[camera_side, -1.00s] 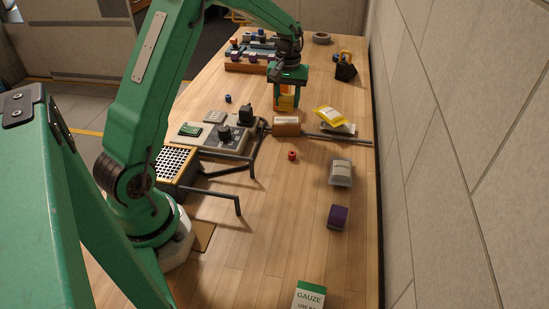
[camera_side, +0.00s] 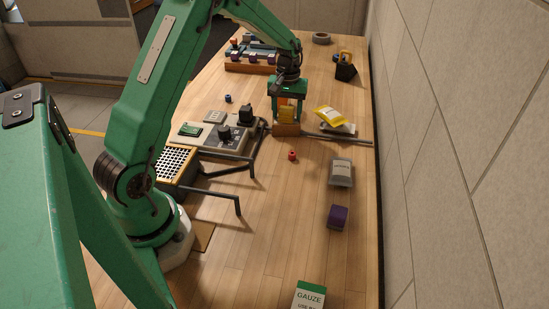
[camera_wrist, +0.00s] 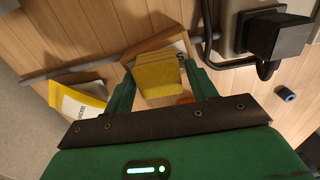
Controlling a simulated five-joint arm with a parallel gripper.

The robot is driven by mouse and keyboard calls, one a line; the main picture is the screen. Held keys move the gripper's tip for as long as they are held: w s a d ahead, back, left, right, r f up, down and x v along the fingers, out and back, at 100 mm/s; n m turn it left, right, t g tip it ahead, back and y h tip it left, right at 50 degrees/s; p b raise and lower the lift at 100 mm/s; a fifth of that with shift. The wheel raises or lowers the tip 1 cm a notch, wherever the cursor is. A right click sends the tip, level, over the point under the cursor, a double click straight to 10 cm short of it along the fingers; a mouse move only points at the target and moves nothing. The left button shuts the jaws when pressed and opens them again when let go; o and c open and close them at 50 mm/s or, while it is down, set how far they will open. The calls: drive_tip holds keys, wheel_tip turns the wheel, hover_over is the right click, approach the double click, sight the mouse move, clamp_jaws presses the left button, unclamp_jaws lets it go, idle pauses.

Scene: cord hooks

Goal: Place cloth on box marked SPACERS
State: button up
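The yellow folded cloth (camera_wrist: 158,75) sits between the two fingers of my gripper (camera_wrist: 158,66) in the wrist view. The cloth also shows in the side view (camera_side: 287,113), just above the brown cardboard box (camera_side: 286,130) and apparently resting on it. My gripper (camera_side: 287,115) points down over that box. Its fingers stand a little apart from the cloth's sides, with narrow gaps in the wrist view. The box's white label (camera_wrist: 181,47) is partly covered by the cloth; only its last letters show. Exact contact between cloth and box is hard to see.
A grey bar (camera_side: 338,138) runs beside the box, with a yellow-and-white packet (camera_side: 329,114) near it. A device with a black knob (camera_side: 224,134) stands left. The front tabletop has free room.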

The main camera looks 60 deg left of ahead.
sight(287, 108)
drive_tip(key=shift+o, duration=0.2)
drive_tip(key=shift+r, duration=0.15)
wheel_tip(287, 108, up, 12)
idle(0.8)
idle(0.4)
drive_tip(key=s+d+r+m+t, duration=0.3)
drive_tip(key=s+d+r+m, duration=0.1)
drive_tip(key=s+d+r, duration=0.65)
drive_tip(key=s+d+f+m+t, duration=0.1)
drive_tip(key=s+d+m, duration=0.1)
drive_tip(key=s, duration=0.5)
drive_tip(key=s+d+f+m+t, duration=0.1)
drive_tip(key=s+d+f+m, duration=0.1)
drive_tip(key=s+d, duration=0.3)
drive_tip(key=shift+s+d+m+t, duration=0.3)
drive_tip(key=shift+s+m, duration=0.2)
drive_tip(key=shift+s, duration=0.95)
